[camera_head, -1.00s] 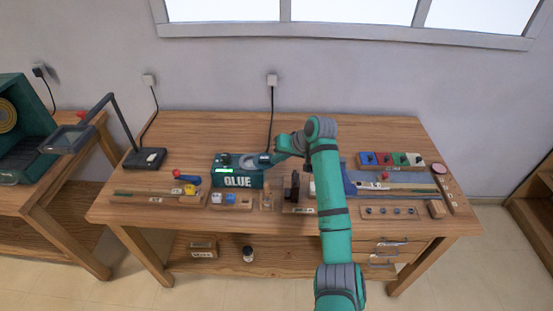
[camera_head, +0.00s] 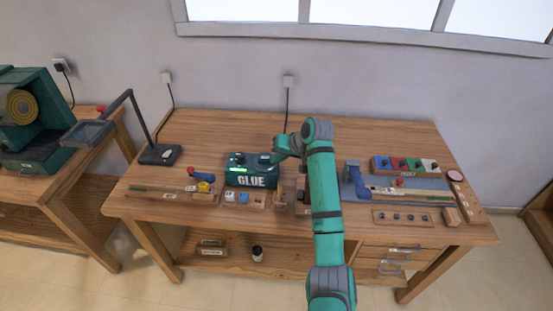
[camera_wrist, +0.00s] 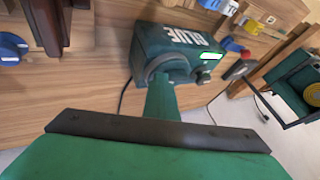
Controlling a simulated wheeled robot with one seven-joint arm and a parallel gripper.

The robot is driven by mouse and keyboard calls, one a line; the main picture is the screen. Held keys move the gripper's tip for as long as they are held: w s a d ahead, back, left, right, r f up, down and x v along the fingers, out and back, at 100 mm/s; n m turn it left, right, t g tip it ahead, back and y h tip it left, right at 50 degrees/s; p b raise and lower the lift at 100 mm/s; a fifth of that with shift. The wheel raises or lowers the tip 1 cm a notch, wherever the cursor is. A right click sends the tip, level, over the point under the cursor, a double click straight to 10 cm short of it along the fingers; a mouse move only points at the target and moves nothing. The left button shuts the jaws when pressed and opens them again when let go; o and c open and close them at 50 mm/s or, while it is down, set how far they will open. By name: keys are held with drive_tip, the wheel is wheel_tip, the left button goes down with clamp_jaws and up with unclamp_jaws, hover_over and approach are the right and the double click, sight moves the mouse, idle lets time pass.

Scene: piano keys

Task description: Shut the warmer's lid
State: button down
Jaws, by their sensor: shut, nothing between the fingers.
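The warmer is a dark green box marked GLUE (camera_head: 250,176) with a lit green display, standing at the left middle of the bench. It also shows in the wrist view (camera_wrist: 180,48), with a grey rounded rim on top. My gripper (camera_head: 270,158) is shut and empty, low at the right side of the warmer's top. In the wrist view, its narrow green end (camera_wrist: 161,98) reaches to the grey rim. I cannot tell whether it touches. The lid is hard to make out, and its angle is not clear.
A black lamp (camera_head: 158,154) stands left of the warmer. Small blue and white blocks (camera_head: 238,197) lie in front of it. A blue clamp-like tool (camera_head: 355,180) and a coloured tray (camera_head: 404,164) are to the right. My arm crosses the bench's middle.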

drive_tip(key=s+d+r, duration=0.5)
drive_tip(key=d+r, duration=0.3)
drive_tip(key=shift+s, duration=0.15)
